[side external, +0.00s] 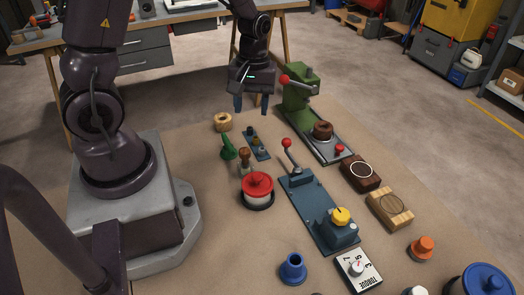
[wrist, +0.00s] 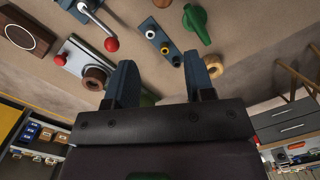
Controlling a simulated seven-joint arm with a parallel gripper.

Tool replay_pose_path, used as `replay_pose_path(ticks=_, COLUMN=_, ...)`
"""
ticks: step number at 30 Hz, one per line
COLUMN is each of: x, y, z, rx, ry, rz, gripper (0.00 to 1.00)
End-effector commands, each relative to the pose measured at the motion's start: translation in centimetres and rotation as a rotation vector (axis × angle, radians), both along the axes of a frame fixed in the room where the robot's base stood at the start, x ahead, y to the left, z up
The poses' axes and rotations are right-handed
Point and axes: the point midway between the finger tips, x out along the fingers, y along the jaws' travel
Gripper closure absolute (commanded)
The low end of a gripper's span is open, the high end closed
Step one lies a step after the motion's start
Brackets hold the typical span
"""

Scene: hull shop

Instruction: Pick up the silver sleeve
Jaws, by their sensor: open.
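No part can be surely made out as the silver sleeve. A small blue-grey plate (wrist: 161,28) in the wrist view carries a pale ring-like piece (wrist: 150,34), a yellow piece and a dark piece in a row. The pale piece may be the sleeve, but it is too small to be sure. The same plate (side external: 263,155) is on the table in the side view, between a green part and the blue lever fixture. My gripper (side external: 251,107) is open and empty above the table, beyond the plate. Its two fingers (wrist: 160,68) stand apart in the wrist view.
A green press (side external: 296,98) with a red-knobbed lever stands right of my gripper. A wooden ring (side external: 223,122), a green part (side external: 228,148), a red-lidded pot (side external: 257,186) and the blue lever fixture (side external: 304,198) surround the plate. Bare table lies left of the ring.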

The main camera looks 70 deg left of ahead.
Motion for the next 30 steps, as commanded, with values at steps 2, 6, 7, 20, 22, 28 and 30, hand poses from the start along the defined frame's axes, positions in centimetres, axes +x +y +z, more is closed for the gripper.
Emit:
replay_pose_path(ticks=2, x=0.6, y=1.3, z=-2.0, rx=0.024, ry=0.016, rz=0.164, gripper=0.51)
replay_pose_path(ticks=6, x=2.2, y=2.3, z=-2.2, rx=0.055, ry=-0.039, rz=0.372, gripper=0.51)
replay_pose_path(ticks=7, x=2.4, y=2.3, z=-2.1, rx=0.059, ry=-0.049, rz=0.402, gripper=0.51)
replay_pose_path(ticks=20, x=2.5, y=2.3, z=-7.5, rx=0.063, ry=-0.053, rz=0.488, gripper=0.51)
replay_pose_path(ticks=22, x=2.5, y=2.3, z=-8.6, rx=0.063, ry=-0.054, rz=0.487, gripper=0.51)
replay_pose_path(ticks=28, x=2.6, y=2.2, z=-10.0, rx=0.063, ry=-0.057, rz=0.484, gripper=0.51)
replay_pose_path(ticks=30, x=2.7, y=2.1, z=-10.6, rx=0.063, ry=-0.056, rz=0.484, gripper=0.51)
